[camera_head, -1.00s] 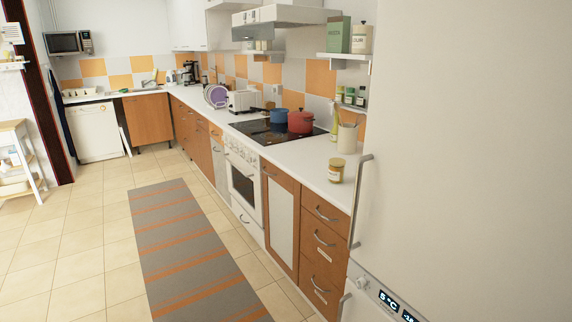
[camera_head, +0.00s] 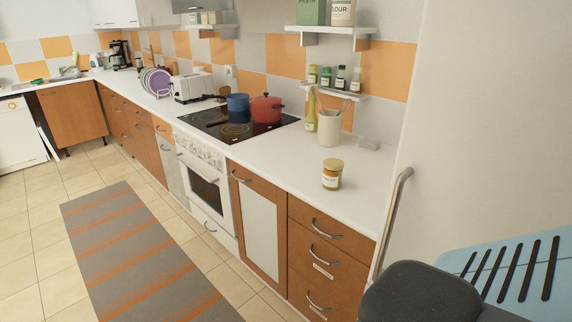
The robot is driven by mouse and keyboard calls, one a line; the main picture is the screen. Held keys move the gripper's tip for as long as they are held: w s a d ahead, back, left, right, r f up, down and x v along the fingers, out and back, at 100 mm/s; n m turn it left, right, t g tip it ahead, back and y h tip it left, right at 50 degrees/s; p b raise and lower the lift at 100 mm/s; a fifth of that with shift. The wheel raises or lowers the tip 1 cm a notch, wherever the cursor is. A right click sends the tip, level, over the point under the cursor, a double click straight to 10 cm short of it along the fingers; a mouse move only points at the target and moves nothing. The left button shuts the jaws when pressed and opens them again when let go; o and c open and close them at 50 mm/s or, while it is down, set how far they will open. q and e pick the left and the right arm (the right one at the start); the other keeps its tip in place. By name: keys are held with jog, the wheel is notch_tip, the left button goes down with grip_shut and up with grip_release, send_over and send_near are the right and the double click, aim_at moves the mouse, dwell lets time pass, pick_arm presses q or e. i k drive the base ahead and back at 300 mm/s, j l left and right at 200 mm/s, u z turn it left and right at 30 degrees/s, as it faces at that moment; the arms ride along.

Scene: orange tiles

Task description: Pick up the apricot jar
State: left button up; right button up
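A dark grey and light blue slotted part of my own arm fills the lower right corner, in front of the fridge. No gripper fingers show in this view.
A utensil crock (camera_head: 330,127) and a green bottle (camera_head: 311,112) stand behind the jar. A red pot (camera_head: 267,109) and a blue pot (camera_head: 238,106) are on the black stove. The fridge handle (camera_head: 391,220) is close on the right. The counter around the jar is clear.

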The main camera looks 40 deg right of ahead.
aim_at(334, 168)
jog(key=i+z, duration=0.2)
jog(key=i, duration=0.2)
jog(key=i+j+z, duration=0.2)
jog(key=i, duration=0.15)
jog(key=i+j+z, duration=0.2)
jog(key=i, duration=0.15)
jog(key=i+z, duration=0.2)
jog(key=z, duration=0.25)
jog(key=i+j+z, duration=0.15)
jog(key=z, duration=0.35)
jog(key=i+j+z, duration=0.2)
jog(key=z, duration=0.25)
jog(key=i+j+z, duration=0.1)
jog(key=j+z, duration=0.15)
jog(key=z, duration=0.25)
jog(key=i+j+z, duration=0.1)
jog(key=j+z, duration=0.2)
jog(key=z, duration=0.15)
jog(key=i+j+z, duration=0.1)
jog(key=j+z, duration=1)
